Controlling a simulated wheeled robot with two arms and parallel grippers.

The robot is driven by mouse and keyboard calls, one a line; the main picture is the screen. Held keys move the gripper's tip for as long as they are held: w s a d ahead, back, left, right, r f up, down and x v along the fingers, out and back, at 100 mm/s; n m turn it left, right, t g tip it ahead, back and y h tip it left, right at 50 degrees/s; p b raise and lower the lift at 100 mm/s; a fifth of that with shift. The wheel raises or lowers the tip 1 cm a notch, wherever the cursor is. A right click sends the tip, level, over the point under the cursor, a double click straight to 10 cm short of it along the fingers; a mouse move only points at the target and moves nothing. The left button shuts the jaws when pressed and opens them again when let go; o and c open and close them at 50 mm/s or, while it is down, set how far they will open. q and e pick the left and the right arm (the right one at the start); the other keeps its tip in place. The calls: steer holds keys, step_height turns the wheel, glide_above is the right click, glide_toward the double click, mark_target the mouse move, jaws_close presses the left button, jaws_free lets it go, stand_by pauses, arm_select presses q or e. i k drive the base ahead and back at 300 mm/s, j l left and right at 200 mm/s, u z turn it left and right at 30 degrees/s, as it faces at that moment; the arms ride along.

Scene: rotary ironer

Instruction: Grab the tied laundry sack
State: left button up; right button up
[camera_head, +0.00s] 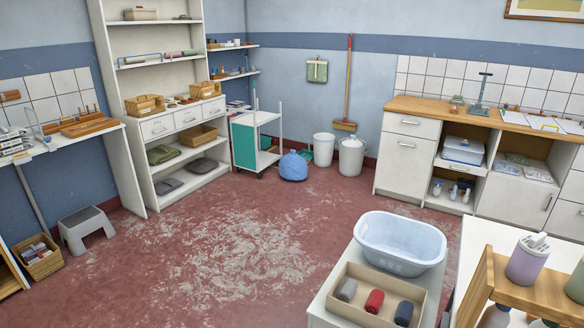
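The tied laundry sack looks to be the round blue bundle (293,167) with a narrow gathered top. It sits upright on the red floor near the far wall, right of a white and teal trolley and left of a white bin. Nothing covers its front. Neither of my grippers shows in the head view.
The trolley (245,146), white bin (323,150) and lidded bin (351,157) stand near the sack. A blue basin (400,246) and a tray (351,318) of rolled cloths are in the near right. A grey step stool (86,229) stands left. The worn middle floor (225,250) is clear.

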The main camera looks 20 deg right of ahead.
mark_target(293, 167)
steer(key=i+u, duration=0.1)
steer(key=u, duration=0.2)
steer(key=i+u, duration=0.25)
steer(key=i+j, duration=0.1)
steer(key=i, duration=0.55)
steer(key=i+j, duration=0.1)
steer(key=i, duration=0.55)
steer(key=i+j, duration=0.1)
steer(key=i, duration=0.55)
steer(key=i+l+z, duration=0.2)
steer(key=i+z, duration=0.55)
steer(key=i, duration=0.2)
steer(key=i+z, duration=0.4)
steer(key=i+j+z, duration=0.2)
steer(key=i+z, duration=0.2)
steer(key=i, duration=0.15)
steer(key=i+l, duration=0.15)
steer(key=i, duration=0.8)
steer(key=i+l, duration=0.1)
steer(key=i, duration=0.8)
steer(key=i+u, duration=0.2)
steer(key=i, duration=0.5)
steer(key=i+u, duration=0.2)
steer(key=i, duration=0.45)
steer(key=i+l+u, duration=0.2)
steer(key=i, duration=0.5)
